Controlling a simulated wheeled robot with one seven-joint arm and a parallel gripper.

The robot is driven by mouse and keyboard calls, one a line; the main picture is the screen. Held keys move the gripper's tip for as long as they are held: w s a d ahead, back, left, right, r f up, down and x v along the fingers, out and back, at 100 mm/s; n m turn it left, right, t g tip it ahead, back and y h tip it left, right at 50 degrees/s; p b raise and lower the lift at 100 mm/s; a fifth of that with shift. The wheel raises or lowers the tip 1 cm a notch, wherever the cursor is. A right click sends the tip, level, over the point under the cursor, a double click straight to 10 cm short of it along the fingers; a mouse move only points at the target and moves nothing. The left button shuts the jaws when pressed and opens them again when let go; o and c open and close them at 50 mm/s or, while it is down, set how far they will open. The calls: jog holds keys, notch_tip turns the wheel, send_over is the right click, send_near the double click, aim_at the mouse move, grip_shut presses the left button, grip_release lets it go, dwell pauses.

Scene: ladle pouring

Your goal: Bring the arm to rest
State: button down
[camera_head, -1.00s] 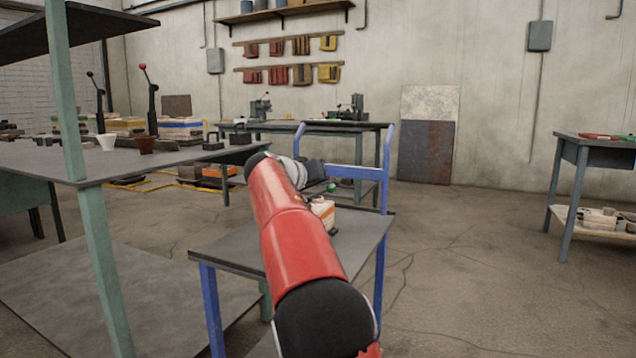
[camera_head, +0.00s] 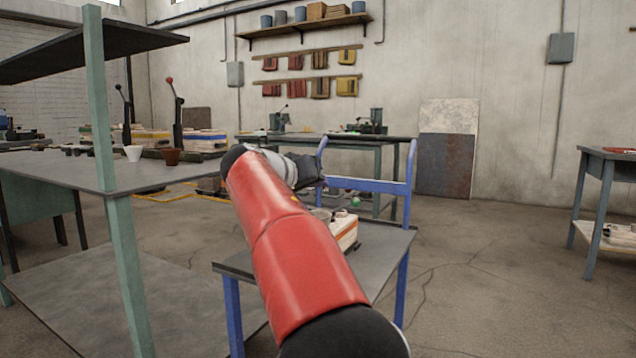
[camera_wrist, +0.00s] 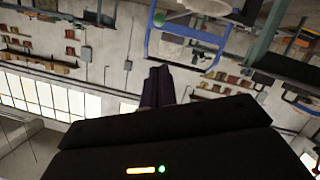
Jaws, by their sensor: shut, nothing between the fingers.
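My red and black arm stretches from the bottom of the head view up toward the middle. My gripper (camera_head: 308,171) is at its far end, dark and small there, in front of the blue handle of the cart. In the wrist view my gripper (camera_wrist: 158,86) shows its two dark fingers together, with nothing between them. The wrist view is tilted over, with the windows low at the left and the blue handle at the top.
A blue cart (camera_head: 392,247) stands under and right of my arm, with a white and orange box (camera_head: 346,231) on it, partly hidden. A grey workbench (camera_head: 70,172) with a green post stands at the left. The floor on the right is open up to another table (camera_head: 606,160).

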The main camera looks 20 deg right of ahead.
jog(key=s+d+f+n+g+y+p, duration=0.1)
jog(key=s+f+y+p, duration=0.2)
jog(key=s, duration=0.5)
jog(key=s+d+f+n+g+y+p, duration=0.1)
jog(key=s+d+f+n+y+p, duration=0.15)
jog(key=s, duration=0.45)
jog(key=s+a+f+y+p, duration=0.1)
jog(key=s+a+f+y, duration=0.1)
jog(key=s, duration=0.5)
jog(key=s+a+f+n+g+y+p, duration=0.1)
jog(key=s+a+f+y+p, duration=0.1)
jog(key=s+a+f, duration=0.2)
jog(key=s+a+f+y+p, duration=0.2)
jog(key=s+f, duration=0.5)
jog(key=s, duration=0.5)
jog(key=shift+s+a+f+n, duration=0.15)
jog(key=shift+a+f+n, duration=0.15)
jog(key=shift+a, duration=0.55)
jog(key=shift+a+y, duration=0.1)
jog(key=shift+y, duration=0.15)
